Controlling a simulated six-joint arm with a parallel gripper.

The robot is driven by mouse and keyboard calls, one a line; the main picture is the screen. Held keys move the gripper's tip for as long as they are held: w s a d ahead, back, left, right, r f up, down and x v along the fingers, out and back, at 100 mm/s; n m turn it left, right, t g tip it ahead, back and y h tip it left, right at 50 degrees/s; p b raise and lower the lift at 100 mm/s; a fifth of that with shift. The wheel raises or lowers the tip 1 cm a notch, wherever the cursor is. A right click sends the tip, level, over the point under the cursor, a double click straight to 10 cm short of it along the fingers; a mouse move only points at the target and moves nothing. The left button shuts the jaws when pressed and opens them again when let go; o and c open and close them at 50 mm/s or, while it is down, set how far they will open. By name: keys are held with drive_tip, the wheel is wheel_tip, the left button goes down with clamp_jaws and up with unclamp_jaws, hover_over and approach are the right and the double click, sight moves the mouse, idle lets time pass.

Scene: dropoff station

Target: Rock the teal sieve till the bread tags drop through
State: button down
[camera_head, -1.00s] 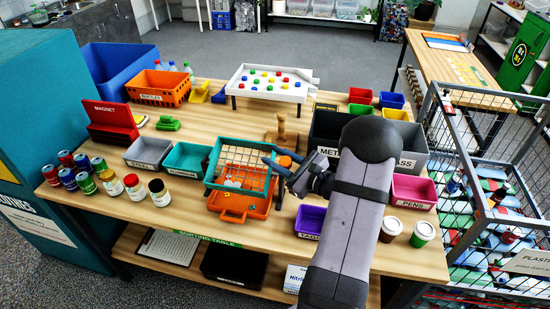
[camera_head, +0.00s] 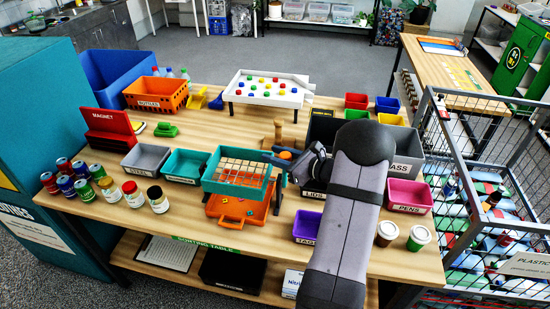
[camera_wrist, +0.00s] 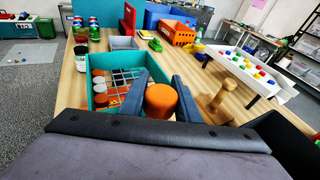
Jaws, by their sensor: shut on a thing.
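My gripper (camera_head: 284,158) is at the sieve's right side. In the wrist view, the sieve (camera_wrist: 120,57) lies to the left of my fingers (camera_wrist: 160,95). An orange round knob (camera_wrist: 160,102) sits between them, and they are shut on it. It looks like the sieve's handle. Several orange, grey and brown discs lie along the sieve's left side. Small pale bits show in the tray; I cannot tell if they are bread tags.
A second teal bin (camera_head: 186,165) and a grey bin (camera_head: 146,159) stand left of the sieve. A purple bin (camera_head: 307,226) is at the front right. Jars (camera_head: 155,195) and cans stand at the left. A wooden stamp-like thing (camera_head: 278,133) stands behind.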

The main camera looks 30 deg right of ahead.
drive_tip(key=shift+d+f, duration=0.1)
drive_tip(key=shift+d, duration=0.05)
idle(0.3)
drive_tip(key=c, duration=1.3)
unclamp_jaws()
drive_tip(key=shift+w, duration=0.1)
drive_tip(key=shift+c, duration=0.2)
drive_tip(key=b+v, duration=0.3)
drive_tip(key=v, duration=0.4)
drive_tip(key=shift+d, duration=0.1)
